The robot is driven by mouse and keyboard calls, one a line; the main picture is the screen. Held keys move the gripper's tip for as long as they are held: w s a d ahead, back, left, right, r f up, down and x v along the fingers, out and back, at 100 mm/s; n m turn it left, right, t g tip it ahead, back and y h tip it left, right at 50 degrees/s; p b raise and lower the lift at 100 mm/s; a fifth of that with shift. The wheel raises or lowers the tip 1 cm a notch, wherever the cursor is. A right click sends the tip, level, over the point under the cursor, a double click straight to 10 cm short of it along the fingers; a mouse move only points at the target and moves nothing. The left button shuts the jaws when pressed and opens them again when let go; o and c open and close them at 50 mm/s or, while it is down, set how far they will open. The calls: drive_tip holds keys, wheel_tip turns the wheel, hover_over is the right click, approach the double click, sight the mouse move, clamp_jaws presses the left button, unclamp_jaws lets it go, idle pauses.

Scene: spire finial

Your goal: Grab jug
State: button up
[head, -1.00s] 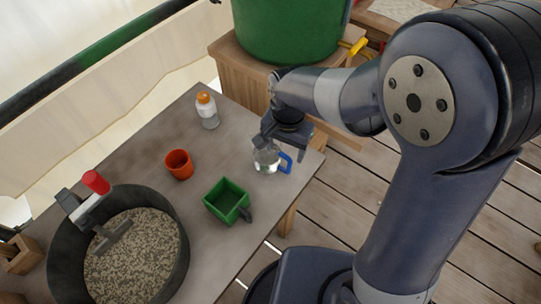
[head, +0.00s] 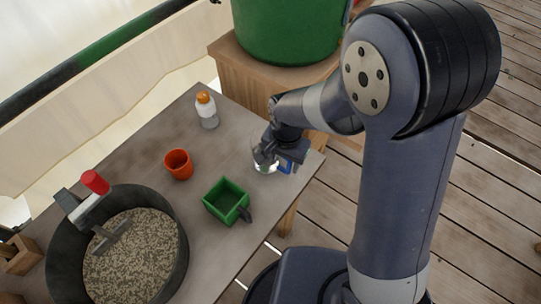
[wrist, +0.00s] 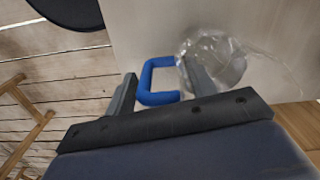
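The jug (head: 263,165) is clear with a blue handle and stands on the table near its right corner. In the wrist view the clear jug body (wrist: 222,62) is at the upper right and its blue handle (wrist: 147,82) lies between my fingers. My gripper (head: 277,158) is over the jug in the head view and covers much of it. In the wrist view my gripper (wrist: 160,85) is open, with one finger left of the handle and the other at the jug's wall. I cannot tell whether either finger touches.
On the table (head: 150,150) stand a green square cup (head: 226,197), an orange cup (head: 178,164), a bottle with an orange cap (head: 206,110) and a dark pan of grainy material (head: 135,255). A large green container (head: 290,30) sits on a wooden box (head: 245,80) behind.

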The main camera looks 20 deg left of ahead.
clamp_jaws()
idle(0.3)
drive_tip(key=shift+r, duration=0.1)
drive_tip(key=shift+r, duration=4.85)
drive_tip(key=shift+r, duration=0.1)
